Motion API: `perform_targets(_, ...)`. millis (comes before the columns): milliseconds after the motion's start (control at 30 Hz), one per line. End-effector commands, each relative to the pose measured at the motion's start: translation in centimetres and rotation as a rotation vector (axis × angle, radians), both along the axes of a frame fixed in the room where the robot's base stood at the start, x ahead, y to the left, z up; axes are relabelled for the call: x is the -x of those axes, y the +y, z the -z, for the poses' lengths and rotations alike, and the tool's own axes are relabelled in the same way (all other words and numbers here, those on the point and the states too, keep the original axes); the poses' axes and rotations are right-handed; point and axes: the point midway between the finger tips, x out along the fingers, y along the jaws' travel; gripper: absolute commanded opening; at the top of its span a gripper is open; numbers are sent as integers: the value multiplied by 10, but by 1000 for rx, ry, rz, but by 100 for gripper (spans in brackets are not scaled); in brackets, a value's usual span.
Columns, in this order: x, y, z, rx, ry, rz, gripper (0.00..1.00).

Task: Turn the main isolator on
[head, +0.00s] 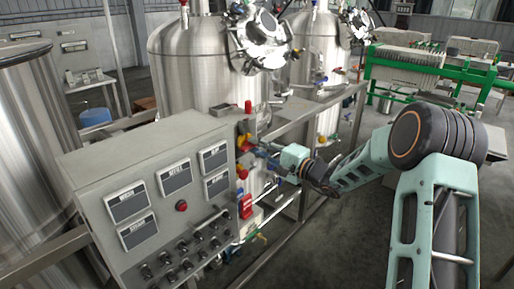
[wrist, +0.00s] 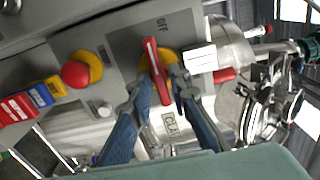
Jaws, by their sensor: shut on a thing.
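The main isolator is a red bar handle (wrist: 156,66) on a yellow round plate, set on the side of the grey control cabinet (head: 140,160). An OFF label (wrist: 163,22) shows at the top of its plate in the wrist view. My gripper (wrist: 157,82) has its blue fingers on both sides of the red handle and is shut on it. The handle runs nearly up and down in the wrist picture, its upper end towards the OFF label. In the head view my gripper (head: 258,149) reaches the cabinet's side, and the fingers partly hide the isolator.
A red mushroom button on a yellow collar (wrist: 77,73) sits beside the isolator. Red, blue and yellow blocks (wrist: 30,103) lie farther along the panel. Steel tanks (head: 190,70), pipes and a frame stand close behind. Open floor (head: 340,240) lies at the right of the cabinet.

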Motion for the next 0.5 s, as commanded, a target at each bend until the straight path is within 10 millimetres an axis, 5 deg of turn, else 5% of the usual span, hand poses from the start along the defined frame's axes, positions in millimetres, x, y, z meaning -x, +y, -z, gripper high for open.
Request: perform_targets(500, 0, 0, 3, -193, 248, 0, 0)
